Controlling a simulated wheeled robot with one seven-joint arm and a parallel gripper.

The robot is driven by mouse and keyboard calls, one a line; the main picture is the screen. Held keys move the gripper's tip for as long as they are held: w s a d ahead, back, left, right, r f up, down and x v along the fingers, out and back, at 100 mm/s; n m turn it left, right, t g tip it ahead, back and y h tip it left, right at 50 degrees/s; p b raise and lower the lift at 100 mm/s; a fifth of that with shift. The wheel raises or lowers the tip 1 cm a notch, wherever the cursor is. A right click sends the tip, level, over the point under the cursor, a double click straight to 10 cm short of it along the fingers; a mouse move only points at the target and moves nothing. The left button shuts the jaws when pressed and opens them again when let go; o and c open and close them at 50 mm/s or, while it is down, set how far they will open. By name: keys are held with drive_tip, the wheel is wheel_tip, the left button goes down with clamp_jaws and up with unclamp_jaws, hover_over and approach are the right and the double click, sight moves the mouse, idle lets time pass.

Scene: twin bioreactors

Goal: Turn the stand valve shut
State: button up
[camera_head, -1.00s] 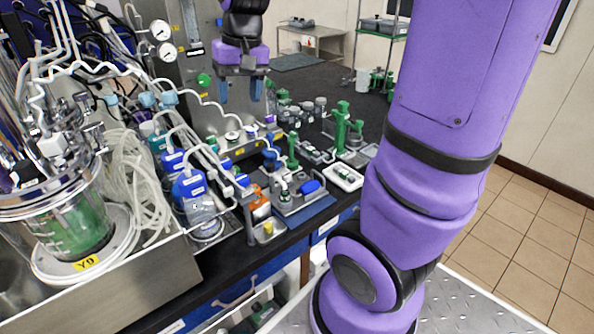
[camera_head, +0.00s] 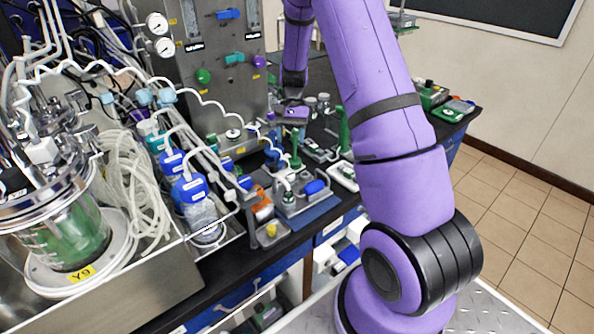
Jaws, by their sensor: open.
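A small grey stand fitting (camera_head: 292,203) with a blue handle (camera_head: 315,187) sits on a blue mat at the bench's front edge. It may be the stand valve, but I cannot be sure. The handle lies roughly sideways. My gripper (camera_head: 293,116) is above the back of the bench, beyond this fitting and apart from it. It points down and away, and its fingertips are hard to make out. It appears empty and open.
A steel panel (camera_head: 215,112) with gauges and coloured valve handles stands behind. Blue-capped bottles (camera_head: 188,190) and a glass vessel (camera_head: 65,235) are at left. A green upright fitting (camera_head: 295,150) stands near my gripper. My arm hides the bench's right middle.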

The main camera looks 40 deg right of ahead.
sight(290, 174)
drive_tip(key=x, duration=1.1)
drive_tip(key=shift+d+f, duration=0.15)
drive_tip(key=shift+d, duration=0.1)
drive_tip(key=shift+c, duration=0.2)
drive_tip(key=c, duration=0.9)
